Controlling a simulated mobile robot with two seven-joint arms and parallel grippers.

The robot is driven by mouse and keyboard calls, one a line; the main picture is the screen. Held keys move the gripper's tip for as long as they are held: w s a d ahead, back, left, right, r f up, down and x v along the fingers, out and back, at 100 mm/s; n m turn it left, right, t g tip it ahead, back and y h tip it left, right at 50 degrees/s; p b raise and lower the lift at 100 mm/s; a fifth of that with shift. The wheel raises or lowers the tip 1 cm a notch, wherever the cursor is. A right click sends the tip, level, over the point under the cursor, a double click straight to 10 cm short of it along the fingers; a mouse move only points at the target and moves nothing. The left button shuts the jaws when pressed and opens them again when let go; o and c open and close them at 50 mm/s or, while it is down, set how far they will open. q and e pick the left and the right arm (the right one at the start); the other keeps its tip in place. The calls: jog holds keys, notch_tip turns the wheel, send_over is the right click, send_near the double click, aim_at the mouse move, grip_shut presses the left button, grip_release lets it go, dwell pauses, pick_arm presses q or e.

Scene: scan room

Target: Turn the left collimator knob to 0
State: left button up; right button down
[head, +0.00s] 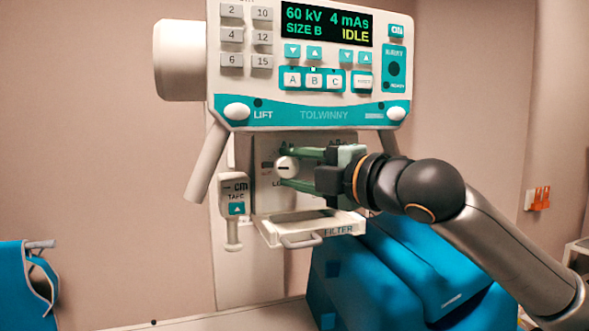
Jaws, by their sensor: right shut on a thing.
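The left collimator knob (286,168) is a round white knob with a dark line across it, on the collimator face under the control panel. My right gripper (288,168) reaches in from the right, with one green finger above the knob and one below it. It is shut on the knob. The dark line on the knob looks about level. The scale marks around the knob are too small or hidden to read. The right part of the collimator face is hidden behind my gripper. My left gripper is not in view.
The control panel (300,115) is above, its display reading 60 kV, 4 mAs, SIZE B, IDLE. A filter tray (290,241) with a handle juts out below the knob. A tape unit (234,200) hangs at left. A blue padded thing (385,265) stands below right.

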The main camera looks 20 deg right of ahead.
jog(key=shift+r+n, duration=0.1)
jog(key=shift+n, duration=0.4)
jog(key=shift+c, duration=2)
grip_release()
jog(key=shift+s, duration=0.1)
jog(key=shift+s+d, duration=0.2)
jog(key=shift+s, duration=0.15)
jog(key=b+v, duration=0.2)
jog(key=v, duration=0.9)
jog(key=shift+s+b, duration=0.3)
jog(key=shift+d+r, duration=0.1)
